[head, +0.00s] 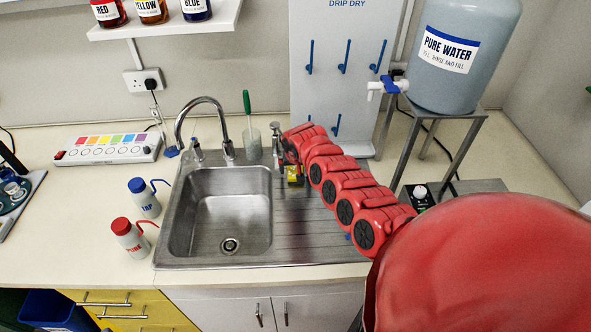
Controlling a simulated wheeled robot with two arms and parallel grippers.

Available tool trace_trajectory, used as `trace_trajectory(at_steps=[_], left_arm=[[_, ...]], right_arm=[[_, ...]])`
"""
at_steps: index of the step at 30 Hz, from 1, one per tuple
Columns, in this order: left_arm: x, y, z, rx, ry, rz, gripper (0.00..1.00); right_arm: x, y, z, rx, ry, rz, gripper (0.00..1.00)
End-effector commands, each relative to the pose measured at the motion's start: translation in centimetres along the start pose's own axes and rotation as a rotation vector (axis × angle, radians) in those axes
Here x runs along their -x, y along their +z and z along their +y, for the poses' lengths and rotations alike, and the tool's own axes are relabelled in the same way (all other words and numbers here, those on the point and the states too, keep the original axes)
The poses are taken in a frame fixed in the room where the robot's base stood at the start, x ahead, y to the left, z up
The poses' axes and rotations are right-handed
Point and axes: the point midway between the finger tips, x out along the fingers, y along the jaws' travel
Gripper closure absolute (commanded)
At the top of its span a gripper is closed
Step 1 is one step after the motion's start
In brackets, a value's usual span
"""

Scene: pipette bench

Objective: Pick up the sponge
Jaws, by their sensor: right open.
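A small yellow sponge (295,181) lies on the steel drainboard, just right of the sink basin at its back. My right gripper (291,167) is at the sponge, at the far end of my red arm, and partly covers it. The gripper is open. It is too small in the picture to tell whether the fingers touch the sponge or stand around it. My left gripper is not in view.
The sink basin (228,213) and tap (203,104) are left of the gripper. A beaker with a green-handled brush (247,103) stands behind the basin. The drip-dry board (343,90) and a stand with the water tank (462,80) are at the back right. Wash bottles (129,238) stand left.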

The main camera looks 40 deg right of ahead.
Motion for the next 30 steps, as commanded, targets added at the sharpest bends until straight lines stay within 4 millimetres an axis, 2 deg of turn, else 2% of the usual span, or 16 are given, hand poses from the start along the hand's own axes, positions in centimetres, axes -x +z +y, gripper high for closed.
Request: trace_trajectory(at_steps=[11,26,30], left_arm=[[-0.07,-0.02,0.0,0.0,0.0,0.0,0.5],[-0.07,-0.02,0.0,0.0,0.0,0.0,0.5],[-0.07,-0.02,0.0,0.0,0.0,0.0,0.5]], right_arm=[[-0.61,-0.08,0.06,-0.002,0.0,0.001,0.0],[-0.6,-0.07,0.05,-0.002,0.0,0.001,0.88],[-0.6,-0.06,0.05,-0.002,0.0,0.001,0.89]])
